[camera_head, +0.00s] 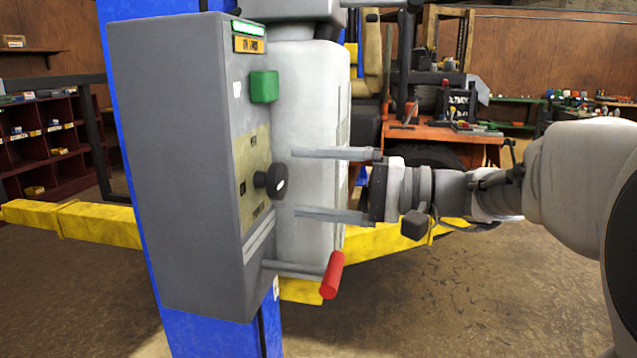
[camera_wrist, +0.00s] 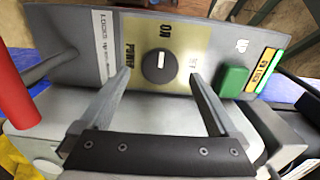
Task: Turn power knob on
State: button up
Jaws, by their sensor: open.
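The round black power knob (camera_head: 271,182) sits on a yellowish panel on the side of a grey control box (camera_head: 175,165). In the wrist view the knob (camera_wrist: 151,74) shows a short white mark, with labels reading POWER, ON and OFF around it. My gripper (camera_head: 296,182) is open and faces the panel at the knob's height, with one finger above the knob's level and one below. In the wrist view its fingertips (camera_wrist: 160,72) lie on either side of the knob, with nothing held. Contact is not visible.
A green button (camera_head: 264,87) sits above the knob. A red-handled lever (camera_head: 332,276) sticks out below. The box hangs on a blue post (camera_head: 117,85) beside a grey-white cylinder (camera_head: 305,130). Yellow lift arms (camera_head: 100,222) stretch behind. Open floor lies at lower right.

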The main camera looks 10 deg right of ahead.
jog(key=p+v, duration=0.1)
jog(key=v, duration=1.3)
